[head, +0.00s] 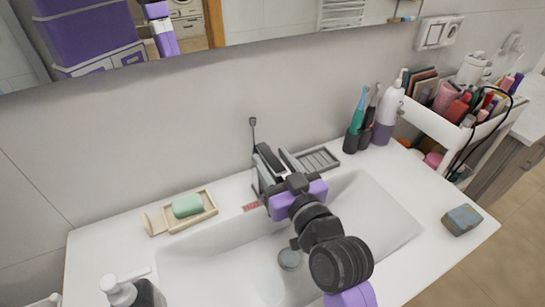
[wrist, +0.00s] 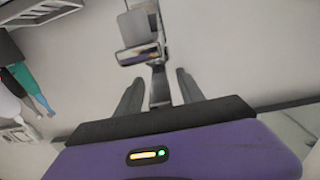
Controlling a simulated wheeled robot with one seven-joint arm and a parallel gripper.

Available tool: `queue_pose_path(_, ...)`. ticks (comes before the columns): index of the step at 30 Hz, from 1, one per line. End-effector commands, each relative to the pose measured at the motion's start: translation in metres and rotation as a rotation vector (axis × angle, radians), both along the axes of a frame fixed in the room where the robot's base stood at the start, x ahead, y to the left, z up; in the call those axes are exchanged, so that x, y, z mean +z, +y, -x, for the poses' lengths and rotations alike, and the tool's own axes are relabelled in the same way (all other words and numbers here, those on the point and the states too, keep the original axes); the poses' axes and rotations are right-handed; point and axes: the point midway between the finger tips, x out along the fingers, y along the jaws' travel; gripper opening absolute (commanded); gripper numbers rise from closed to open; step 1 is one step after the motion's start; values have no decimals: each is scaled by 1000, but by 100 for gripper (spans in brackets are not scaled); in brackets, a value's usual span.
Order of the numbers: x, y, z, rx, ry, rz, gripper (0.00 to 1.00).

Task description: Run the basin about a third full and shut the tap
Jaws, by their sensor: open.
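The white basin (head: 385,225) is set in the counter, with a grey drain (head: 290,258) in its floor. I cannot make out a clear water level, and no clear stream shows. The tap is mostly hidden behind my gripper (head: 275,158) in the head view; a thin upright lever with a dark tip (head: 253,132) shows above it. In the wrist view the metal tap (wrist: 158,86) stands between the two fingers of my gripper (wrist: 158,85), which are apart. Gaps show on both sides of it, so the fingers look clear of the tap.
A green soap bar (head: 187,205) lies on a beige dish (head: 205,216) left of the tap. A pump bottle (head: 130,290) is front left. Toothbrushes (head: 357,115) and a white bottle (head: 388,112) stand back right. A blue-grey sponge (head: 462,219) lies on the right edge, near a cosmetics cart (head: 432,122).

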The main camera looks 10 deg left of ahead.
Motion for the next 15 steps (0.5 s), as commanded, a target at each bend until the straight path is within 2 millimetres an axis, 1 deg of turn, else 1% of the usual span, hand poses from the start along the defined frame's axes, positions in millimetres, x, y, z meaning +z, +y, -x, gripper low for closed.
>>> queue_pose_path(3, 1, 2, -4, -1, -1, -1, 45)
queue_pose_path(9, 0, 2, -4, -1, -1, -1, 45)
queue_pose_path(10, 0, 2, -4, -1, -1, -1, 44)
queue_pose_path(14, 0, 2, -4, -1, -1, -1, 18)
queue_pose_path(15, 0, 2, -3, -1, -1, -1, 10)
